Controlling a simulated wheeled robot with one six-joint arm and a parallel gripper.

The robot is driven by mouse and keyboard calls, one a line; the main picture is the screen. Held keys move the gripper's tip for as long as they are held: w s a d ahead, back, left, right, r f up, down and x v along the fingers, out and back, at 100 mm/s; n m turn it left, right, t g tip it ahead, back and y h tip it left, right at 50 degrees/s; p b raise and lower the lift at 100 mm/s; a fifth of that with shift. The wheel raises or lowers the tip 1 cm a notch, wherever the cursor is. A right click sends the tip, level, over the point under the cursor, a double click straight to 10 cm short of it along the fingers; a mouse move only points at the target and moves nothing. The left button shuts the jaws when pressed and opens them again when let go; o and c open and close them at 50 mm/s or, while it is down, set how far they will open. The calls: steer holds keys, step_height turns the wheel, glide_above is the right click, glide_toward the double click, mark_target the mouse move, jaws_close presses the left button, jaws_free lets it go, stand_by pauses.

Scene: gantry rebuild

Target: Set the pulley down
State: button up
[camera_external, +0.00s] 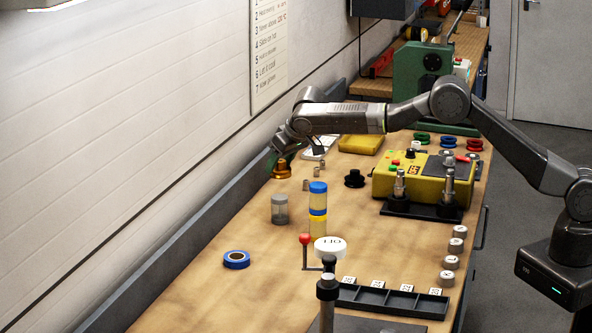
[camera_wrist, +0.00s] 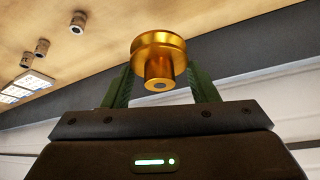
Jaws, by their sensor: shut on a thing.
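The pulley is a golden, flanged metal piece with a stepped hub; it is clear between the green fingers in the wrist view (camera_wrist: 158,56). In the external view the pulley (camera_external: 281,170) is at the bench's far left, close to the back ledge. My gripper (camera_external: 281,157) is above it with the fingers pointing down, shut on the pulley. The fingers also show in the wrist view (camera_wrist: 160,85). I cannot tell whether the pulley's underside touches the bench top.
Small metal cylinders (camera_external: 312,178) stand just right of the pulley. A black knob-like part (camera_external: 354,179), a grey-lidded jar (camera_external: 279,210) and a blue-capped stack (camera_external: 318,200) are nearer the camera. A yellow machine (camera_external: 415,180) stands to the right.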

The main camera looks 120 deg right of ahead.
steer(key=w+a+r+n+t+y, duration=0.1)
steer(key=w+a+r+n+t, duration=0.15)
steer(key=w+a, duration=1.4)
steer(key=shift+n+g, duration=0.45)
steer(key=shift+n, duration=0.1)
steer(key=f, duration=0.1)
steer(key=a+f, duration=0.1)
steer(key=s+f, duration=0.1)
steer(key=f, duration=0.1)
steer(key=shift+a+f, duration=0.1)
steer(key=shift+a, duration=0.3)
steer(key=shift+f+p, duration=0.8)
steer(key=shift+f, duration=2.05)
steer(key=shift+f, duration=0.2)
steer(key=o, duration=1.2)
steer(key=shift+c, duration=0.2)
